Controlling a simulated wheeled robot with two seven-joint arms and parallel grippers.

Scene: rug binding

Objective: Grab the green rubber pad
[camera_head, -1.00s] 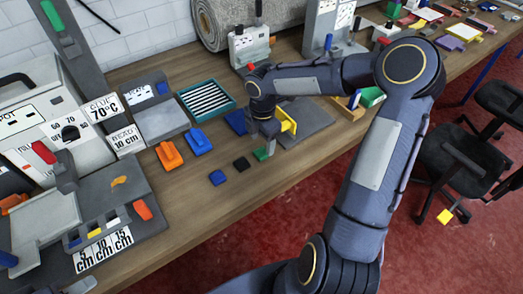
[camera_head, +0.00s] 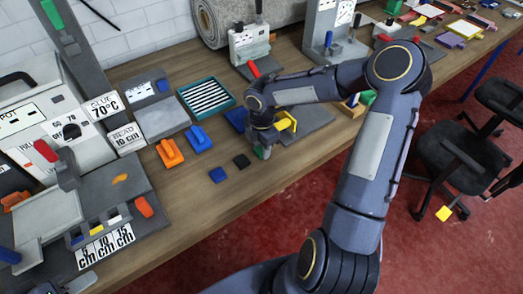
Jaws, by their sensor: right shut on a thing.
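My right gripper (camera_head: 262,150) points down at the wooden bench, to the right of a black pad and a blue pad. It is shut on the small green rubber pad (camera_head: 262,154), of which only a sliver shows between and below the fingers. I cannot tell whether the pad still touches the bench.
The black pad (camera_head: 241,160) and blue pad (camera_head: 218,175) lie just left of my right gripper. An orange block (camera_head: 170,153), a blue block (camera_head: 198,139) and a striped teal tray (camera_head: 207,99) lie behind. A yellow piece (camera_head: 286,122) stands close behind the gripper. The bench front is clear.

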